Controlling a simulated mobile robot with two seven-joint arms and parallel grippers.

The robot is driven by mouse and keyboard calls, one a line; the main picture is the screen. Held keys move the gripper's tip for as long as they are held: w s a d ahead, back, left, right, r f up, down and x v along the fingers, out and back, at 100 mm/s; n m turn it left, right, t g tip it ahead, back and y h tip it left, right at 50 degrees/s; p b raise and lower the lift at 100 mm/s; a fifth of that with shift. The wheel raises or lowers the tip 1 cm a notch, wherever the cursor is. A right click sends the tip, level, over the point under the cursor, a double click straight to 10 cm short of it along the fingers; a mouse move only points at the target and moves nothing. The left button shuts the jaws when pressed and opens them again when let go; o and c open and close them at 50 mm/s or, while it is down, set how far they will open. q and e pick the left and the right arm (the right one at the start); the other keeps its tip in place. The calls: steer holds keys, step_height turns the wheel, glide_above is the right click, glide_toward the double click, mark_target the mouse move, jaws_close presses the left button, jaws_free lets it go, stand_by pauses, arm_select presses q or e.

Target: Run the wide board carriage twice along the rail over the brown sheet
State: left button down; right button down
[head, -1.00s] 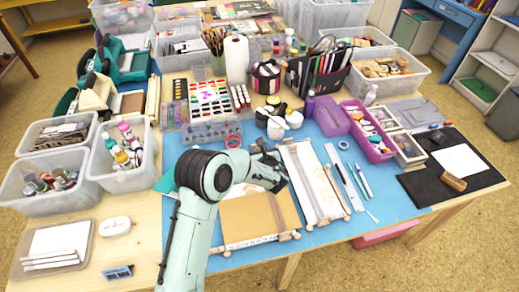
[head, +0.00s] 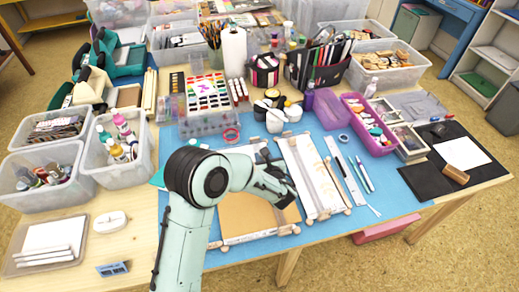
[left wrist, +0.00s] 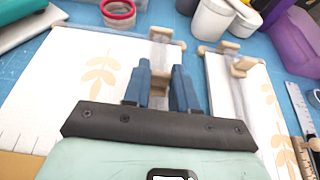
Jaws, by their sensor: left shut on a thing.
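The wide board (head: 257,238) lies on the blue mat, with the brown sheet (head: 245,214) on its near part. A corner of the brown sheet (left wrist: 14,166) shows at the lower left of the left wrist view. A white sheet with a pale leaf print (left wrist: 98,75) lies beyond it. The rail (left wrist: 161,47) runs along the board's right side, with a wooden end block at its far end. My left gripper (head: 285,190) is over this side, its fingers (left wrist: 164,74) shut on the carriage, which they mostly hide. My right gripper is not in view.
A narrower white board (head: 308,172) with its own wooden pieces lies close on the right. White pots (head: 275,120) and a red ring (head: 231,134) stand beyond the boards. A ruler (head: 340,163) and slim tools lie further right.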

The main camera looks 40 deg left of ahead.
arm_select(q)
steer(key=s+d, duration=0.2)
steer(key=s+d+b, duration=0.1)
steer(key=s+d, duration=0.1)
steer(key=d, duration=0.1)
steer(key=s+d, duration=0.2)
steer(key=d, duration=0.1)
steer(key=shift+s+b, duration=0.25)
steer(key=shift+b, duration=0.1)
steer(key=c, duration=0.9)
jaws_free()
steer(key=p+v, duration=0.1)
steer(key=v, duration=1.2)
steer(key=shift+s+d, duration=0.1)
steer(key=shift+d, duration=0.05)
